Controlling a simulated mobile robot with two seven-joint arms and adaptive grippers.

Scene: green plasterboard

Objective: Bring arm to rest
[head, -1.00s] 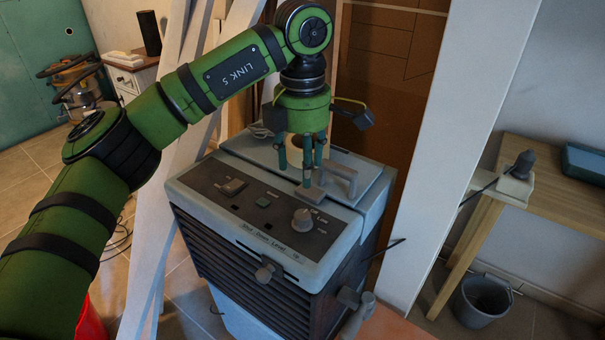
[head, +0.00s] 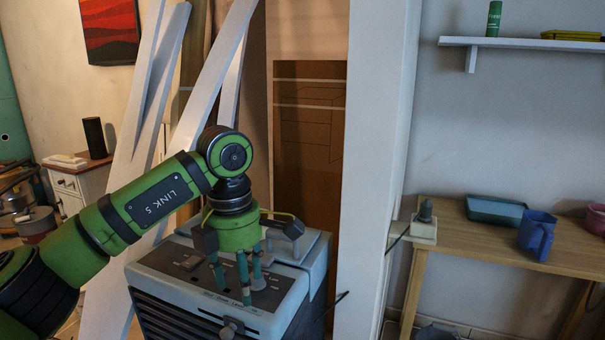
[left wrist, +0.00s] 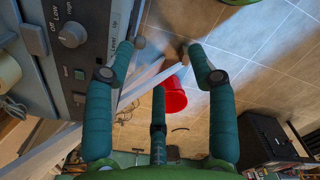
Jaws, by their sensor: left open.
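My left arm comes in from the left in the head view, bent at the elbow. Its left gripper (head: 247,284) points down above the control panel of a grey machine (head: 165,268). The fingers are apart and nothing is between them. The left wrist view shows the open fingers (left wrist: 165,45), with the machine's panel (left wrist: 75,50) and its knobs at the left. One finger looks close to the panel's edge; I cannot tell whether it touches. The right gripper is out of view.
White planks (head: 225,75) lean behind the machine, and a white post (head: 375,150) stands right of it. A wooden table (head: 465,240) at the right holds a blue mug (head: 536,235) and a tray (head: 495,210). A red bucket (left wrist: 172,97) stands on the tiled floor.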

